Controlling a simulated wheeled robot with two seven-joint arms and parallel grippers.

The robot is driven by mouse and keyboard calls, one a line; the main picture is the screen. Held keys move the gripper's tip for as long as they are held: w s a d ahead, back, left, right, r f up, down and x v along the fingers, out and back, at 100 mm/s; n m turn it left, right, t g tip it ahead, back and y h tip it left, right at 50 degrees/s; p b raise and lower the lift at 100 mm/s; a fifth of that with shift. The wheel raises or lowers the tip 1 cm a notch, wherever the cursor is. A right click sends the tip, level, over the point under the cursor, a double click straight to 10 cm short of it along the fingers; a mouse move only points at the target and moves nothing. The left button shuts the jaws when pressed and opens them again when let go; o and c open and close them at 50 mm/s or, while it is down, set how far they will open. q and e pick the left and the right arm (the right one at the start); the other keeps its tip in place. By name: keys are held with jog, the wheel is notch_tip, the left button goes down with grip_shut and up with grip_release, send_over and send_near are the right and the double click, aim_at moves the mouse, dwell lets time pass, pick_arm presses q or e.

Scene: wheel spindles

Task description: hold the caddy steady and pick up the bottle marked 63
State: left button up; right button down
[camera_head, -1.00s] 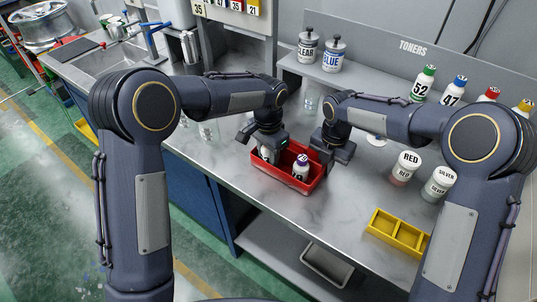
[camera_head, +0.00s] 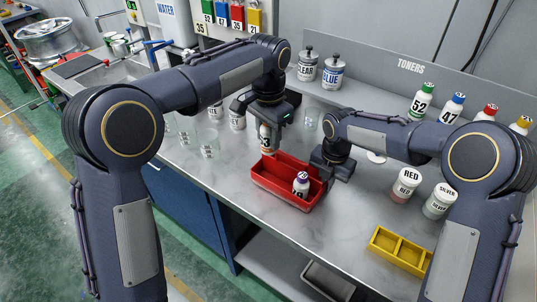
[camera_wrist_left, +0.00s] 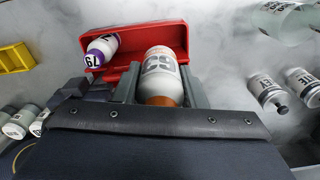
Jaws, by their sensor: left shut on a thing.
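The white bottle marked 63 (camera_head: 265,143), with an orange cap, is held upright in my left gripper (camera_head: 265,124), above the left end of the red caddy. In the left wrist view the bottle (camera_wrist_left: 164,68) sits between the two fingers, its number upside down. The red caddy (camera_head: 270,186) stands on the grey bench. A white bottle with a purple cap (camera_head: 301,185), marked 79, remains in the caddy's right part; it also shows in the left wrist view (camera_wrist_left: 101,48). My right gripper (camera_head: 323,168) is at the caddy's right end; its fingers are too hidden to judge.
A yellow tray (camera_head: 400,250) lies at the front right. RED (camera_head: 405,184) and SILVER (camera_head: 439,200) jars stand behind it. Clear jars (camera_head: 208,144) stand left of the caddy. Toner bottles (camera_head: 421,105) line the back shelf. The bench in front of the caddy is clear.

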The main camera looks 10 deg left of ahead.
pick_arm(q)
notch_tip(320, 180, up, 5)
jog(key=shift+f, duration=0.1)
pick_arm(e)
jog(key=c, duration=1.6)
grip_release()
jog(key=shift+o, duration=0.2)
pick_arm(q)
jog(key=shift+s, duration=0.1)
pick_arm(e)
notch_tip(320, 180, up, 12)
